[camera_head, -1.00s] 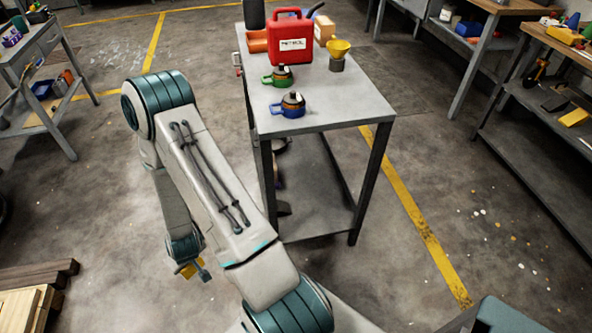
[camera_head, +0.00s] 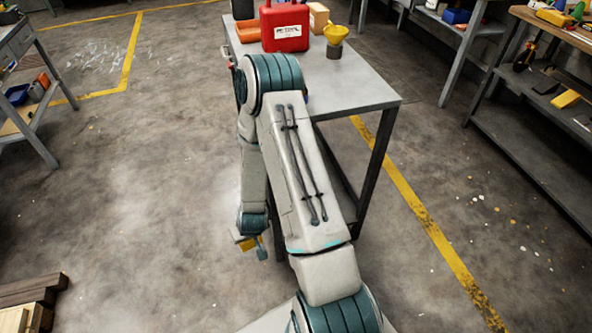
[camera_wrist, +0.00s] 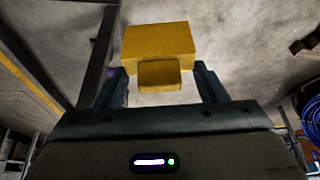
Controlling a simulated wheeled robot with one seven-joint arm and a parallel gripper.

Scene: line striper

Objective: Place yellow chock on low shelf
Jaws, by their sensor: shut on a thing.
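The yellow chock (camera_wrist: 158,42) is a block with a smaller raised part, held between the fingers of my gripper (camera_wrist: 161,76) in the wrist view. In the head view the chock (camera_head: 246,243) shows low beside the grey table, left of my arm, with my gripper (camera_head: 258,245) around it. It is clear of the table's left side. The low shelf (camera_head: 349,208) under the grey table is mostly hidden behind my arm; only a sliver shows near the right leg.
Wooden planks (camera_head: 30,292) lie at the lower left. A shelved bench (camera_head: 530,120) stands at the right. The floor left of the table is open.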

